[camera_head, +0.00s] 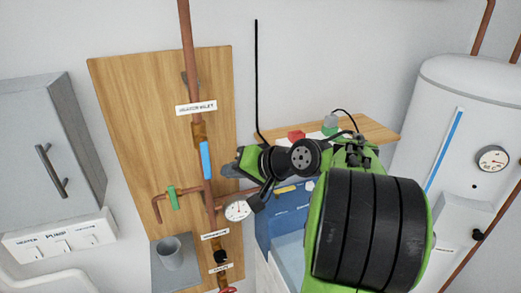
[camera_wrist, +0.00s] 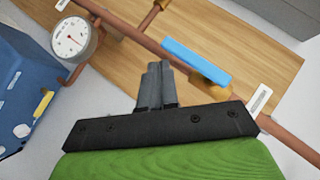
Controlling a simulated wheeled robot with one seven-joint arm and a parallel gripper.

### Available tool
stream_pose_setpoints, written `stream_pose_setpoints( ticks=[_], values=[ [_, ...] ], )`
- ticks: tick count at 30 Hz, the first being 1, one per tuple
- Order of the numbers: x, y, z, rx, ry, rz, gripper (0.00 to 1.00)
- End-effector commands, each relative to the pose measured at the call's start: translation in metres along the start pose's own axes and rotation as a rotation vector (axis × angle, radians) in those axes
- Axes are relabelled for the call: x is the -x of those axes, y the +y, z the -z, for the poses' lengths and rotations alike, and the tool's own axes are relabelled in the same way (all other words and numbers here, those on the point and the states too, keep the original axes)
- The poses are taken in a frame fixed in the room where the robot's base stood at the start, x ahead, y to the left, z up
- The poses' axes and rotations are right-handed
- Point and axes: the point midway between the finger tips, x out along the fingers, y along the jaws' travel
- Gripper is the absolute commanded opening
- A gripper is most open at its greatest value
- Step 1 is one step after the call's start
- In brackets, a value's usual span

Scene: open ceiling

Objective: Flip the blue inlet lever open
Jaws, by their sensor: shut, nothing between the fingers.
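The blue inlet lever (camera_head: 207,160) is on the vertical copper pipe in front of the wooden board, just below a brass valve body (camera_head: 199,134). It lies along the pipe. In the wrist view the blue lever (camera_wrist: 197,61) runs beside the pipe, with the brass body (camera_wrist: 211,84) at its right end. My gripper (camera_head: 230,169) is to the right of the lever in the head view, with its fingers pointing at the pipe. In the wrist view my gripper's fingers (camera_wrist: 155,75) are together and empty, left of the lever. Contact with the lever or pipe cannot be told.
A pressure gauge (camera_head: 238,209) hangs beside the pipe below my gripper. A green lever (camera_head: 172,198) is on a side branch to the left. A grey cup (camera_head: 170,253) stands lower left. A blue box (camera_head: 284,215) and a wooden shelf (camera_head: 376,131) are to the right.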

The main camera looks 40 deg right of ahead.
Motion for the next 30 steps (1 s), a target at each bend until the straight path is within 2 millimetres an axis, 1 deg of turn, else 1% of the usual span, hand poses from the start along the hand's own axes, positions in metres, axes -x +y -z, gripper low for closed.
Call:
stream_pose_setpoints(
  ticks=[1,12,19,23,30],
  values=[
    [0.014,0.001,0.002,-0.002,0.008,-0.003,0.00],
    [0.108,-0.002,0.003,-0.004,0.005,-0.004,0.00],
    [0.126,-0.004,0.004,-0.004,0.000,-0.002,0.00],
    [0.128,-0.002,0.002,-0.001,0.000,-0.001,0.00],
    [0.127,0.000,0.000,0.000,0.000,0.000,0.00]
  ],
)
